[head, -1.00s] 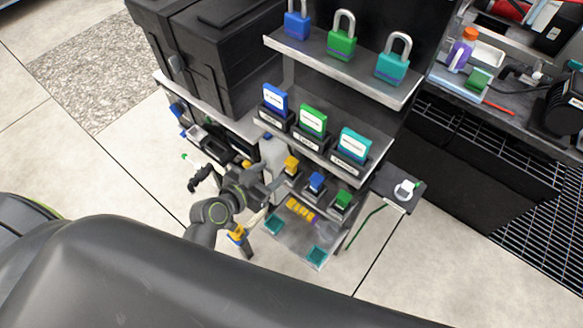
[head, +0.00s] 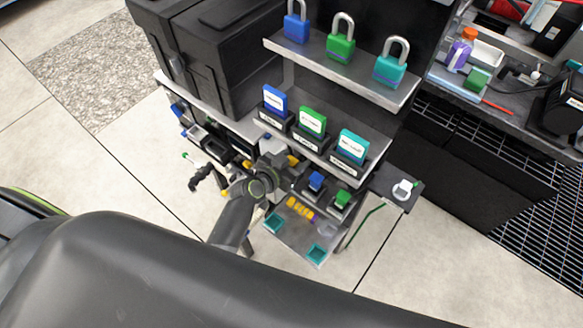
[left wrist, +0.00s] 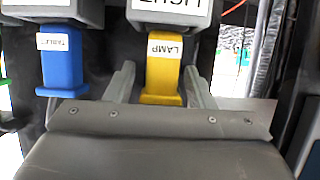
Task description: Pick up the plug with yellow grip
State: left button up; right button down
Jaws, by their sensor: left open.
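The plug with yellow grip (left wrist: 162,78) carries a label reading LAMP and sits under a grey block in the left wrist view. My left gripper (left wrist: 158,88) is open, with one finger on each side of the yellow grip. I cannot tell whether either finger touches it. In the head view my left gripper (head: 274,168) is at the lower shelf row and hides most of the yellow grip (head: 293,161). A blue plug (left wrist: 62,62) labelled TABLET hangs to the left in the left wrist view. My right gripper is not in view.
Blue (head: 315,181) and green (head: 342,198) plugs stand to the right of my left gripper. A metal shelf (head: 330,77) with padlocks is above. Labelled blocks stand on the middle shelf. A lower tray (head: 301,238) holds yellow pieces and teal squares.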

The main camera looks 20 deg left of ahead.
pick_arm(q)
jog(key=shift+w, duration=0.2)
jog(key=shift+c, duration=0.3)
grip_shut()
jog(key=shift+r, duration=0.1)
jog(key=shift+r, duration=0.6)
jog(key=s+a+r+b, duration=0.1)
jog(key=s+a, duration=0.2)
jog(key=s, duration=0.5)
jog(key=s+a+r+b, duration=0.1)
jog(key=s+a+b, duration=0.1)
jog(key=s, duration=0.7)
jog(key=shift+a, duration=0.55)
jog(key=shift+r, duration=0.1)
jog(key=shift+r+p, duration=1.2)
jog(key=shift+r, duration=0.45)
